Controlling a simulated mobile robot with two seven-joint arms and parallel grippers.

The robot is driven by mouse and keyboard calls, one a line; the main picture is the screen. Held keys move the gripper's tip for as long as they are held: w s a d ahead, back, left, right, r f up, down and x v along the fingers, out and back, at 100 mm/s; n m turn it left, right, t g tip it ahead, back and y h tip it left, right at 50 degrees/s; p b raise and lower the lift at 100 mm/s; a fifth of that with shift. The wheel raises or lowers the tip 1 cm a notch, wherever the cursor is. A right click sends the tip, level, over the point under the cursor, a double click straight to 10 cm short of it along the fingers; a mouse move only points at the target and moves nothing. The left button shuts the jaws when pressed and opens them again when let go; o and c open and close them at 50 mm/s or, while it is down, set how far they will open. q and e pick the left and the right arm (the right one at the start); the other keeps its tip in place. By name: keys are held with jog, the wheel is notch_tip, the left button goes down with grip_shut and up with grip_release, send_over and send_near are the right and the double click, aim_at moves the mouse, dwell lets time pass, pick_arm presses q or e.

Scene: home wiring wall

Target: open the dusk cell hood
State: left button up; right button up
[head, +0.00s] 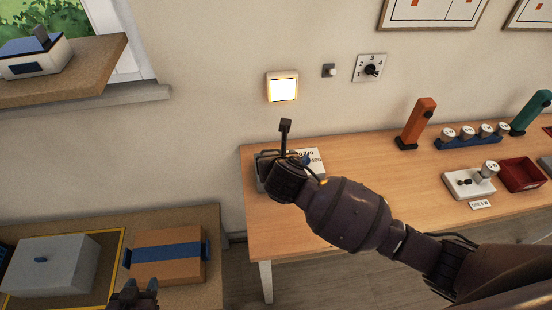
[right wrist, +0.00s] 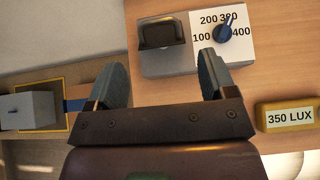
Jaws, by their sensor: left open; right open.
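In the right wrist view, a grey box (right wrist: 168,63) on the wooden table carries a dark hood-like cover (right wrist: 162,33). I take this cover for the dusk cell hood; whether it is shut is unclear. Beside it is a white dial plate with a blue knob (right wrist: 223,33), marked 100 to 400. My right gripper (right wrist: 163,80) is open and empty, its fingers spread in front of the box's near side. In the head view, my right arm hides much of the box. My left gripper (head: 136,292) is at the bottom left near a cardboard box, away from the dial unit.
A yellow 350 LUX block (right wrist: 290,116) lies near the dial. A lit square panel (head: 282,88) and a rotary switch (head: 370,68) are on the wall. An orange post (head: 417,123) and a red tray (head: 521,174) stand at right. A blue-banded box (head: 168,256) sits at lower left.

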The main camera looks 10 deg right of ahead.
jog(key=shift+c, duration=0.2)
